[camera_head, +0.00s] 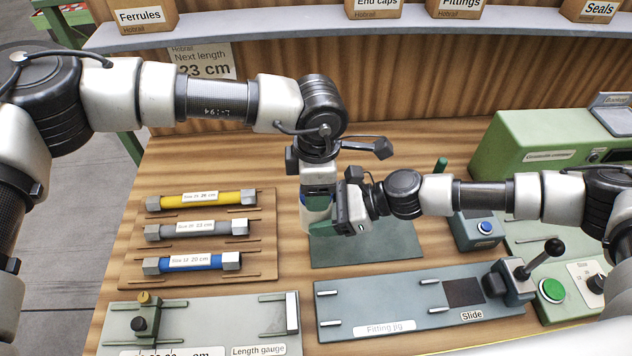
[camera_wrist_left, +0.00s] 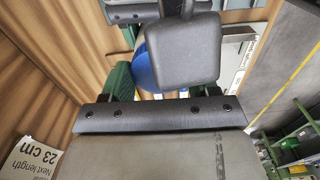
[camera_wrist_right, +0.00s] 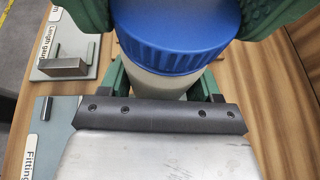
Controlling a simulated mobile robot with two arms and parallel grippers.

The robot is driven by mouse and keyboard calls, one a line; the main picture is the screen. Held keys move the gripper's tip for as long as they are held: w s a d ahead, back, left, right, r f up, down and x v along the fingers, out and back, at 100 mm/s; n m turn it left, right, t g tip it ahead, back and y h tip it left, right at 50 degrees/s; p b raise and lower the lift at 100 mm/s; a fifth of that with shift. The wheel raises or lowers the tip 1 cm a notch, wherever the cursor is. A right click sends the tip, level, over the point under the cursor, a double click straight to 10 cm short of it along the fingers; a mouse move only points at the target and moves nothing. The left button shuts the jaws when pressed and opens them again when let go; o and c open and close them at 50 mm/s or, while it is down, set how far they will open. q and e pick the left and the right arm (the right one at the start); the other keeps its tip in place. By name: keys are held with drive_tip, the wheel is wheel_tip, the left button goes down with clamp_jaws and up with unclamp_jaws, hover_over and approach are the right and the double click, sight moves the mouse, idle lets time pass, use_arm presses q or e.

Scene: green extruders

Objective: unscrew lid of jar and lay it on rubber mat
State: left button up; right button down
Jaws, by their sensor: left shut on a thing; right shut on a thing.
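The jar has a pale body (camera_wrist_right: 160,82) and a ribbed blue lid (camera_wrist_right: 177,35), and the lid sits on top of the body in the right wrist view. My right gripper (camera_head: 334,213) is shut on the jar body from the side. My left gripper (camera_head: 318,203) comes down from above and is shut on the lid, with its green fingers on either side. The lid also shows in the left wrist view (camera_wrist_left: 150,75), partly hidden by a dark grey block. The dark green rubber mat (camera_head: 375,250) lies under and right of the jar. The grippers hide most of the jar in the head view.
A rack (camera_head: 268,225) of yellow, grey and blue tubes lies left of the mat. The length gauge (camera_head: 220,318) and fitting jig (camera_head: 390,318) lie in front. A blue-button box (camera_head: 480,230) and green machine (camera_head: 530,140) stand right. The mat's front part is bare.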

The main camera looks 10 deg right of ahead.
use_arm(q)
drive_tip(key=shift+r, duration=0.1)
idle(0.3)
drive_tip(key=shift+r, duration=1.05)
drive_tip(key=shift+r, duration=1.95)
drive_tip(key=shift+s, duration=0.1)
